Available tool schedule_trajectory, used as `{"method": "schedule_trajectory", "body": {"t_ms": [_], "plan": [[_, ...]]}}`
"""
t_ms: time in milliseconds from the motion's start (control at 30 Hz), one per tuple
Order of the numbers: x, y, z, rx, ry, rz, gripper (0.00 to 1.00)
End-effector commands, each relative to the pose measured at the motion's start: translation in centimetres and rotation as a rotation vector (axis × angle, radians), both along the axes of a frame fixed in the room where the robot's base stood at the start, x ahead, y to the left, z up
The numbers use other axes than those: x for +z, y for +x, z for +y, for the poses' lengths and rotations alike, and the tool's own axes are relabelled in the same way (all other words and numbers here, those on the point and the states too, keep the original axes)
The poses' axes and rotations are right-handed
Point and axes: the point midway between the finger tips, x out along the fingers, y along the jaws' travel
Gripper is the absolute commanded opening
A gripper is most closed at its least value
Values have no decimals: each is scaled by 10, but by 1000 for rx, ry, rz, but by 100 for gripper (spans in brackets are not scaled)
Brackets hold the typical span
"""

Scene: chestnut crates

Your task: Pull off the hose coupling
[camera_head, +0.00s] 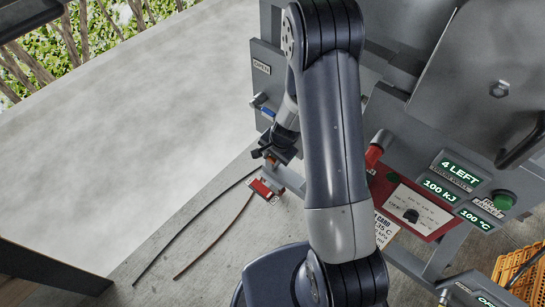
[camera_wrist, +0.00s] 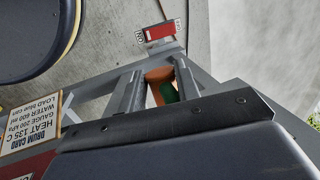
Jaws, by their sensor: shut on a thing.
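My gripper (camera_head: 276,157) is low beside the machine's left side in the head view. In the wrist view my gripper (camera_wrist: 158,82) has its two grey fingers on either side of an orange and green piece, which looks like the hose coupling (camera_wrist: 158,74). The fingers are shut on it and hide much of it. A small orange part of the coupling (camera_head: 271,159) shows at the fingertips in the head view. Whether it is still seated on a fitting cannot be told. Two thin hoses or cables (camera_head: 190,229) run over the floor towards this spot.
A red ON/OFF switch (camera_head: 264,188) stands close below my gripper; the wrist view shows the switch (camera_wrist: 160,32) too. The grey machine (camera_head: 400,125) has a red-based panel with lit displays (camera_head: 455,172).

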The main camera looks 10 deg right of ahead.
Motion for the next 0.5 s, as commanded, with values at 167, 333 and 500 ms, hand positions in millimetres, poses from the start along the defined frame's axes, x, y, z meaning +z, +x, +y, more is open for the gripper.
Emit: {"method": "schedule_trajectory", "body": {"t_ms": [167,333,500], "plan": [[0,-2,3,1,1,0,0],[0,-4,6,1,1,0,0],[0,-6,8,0,0,0,0]]}}
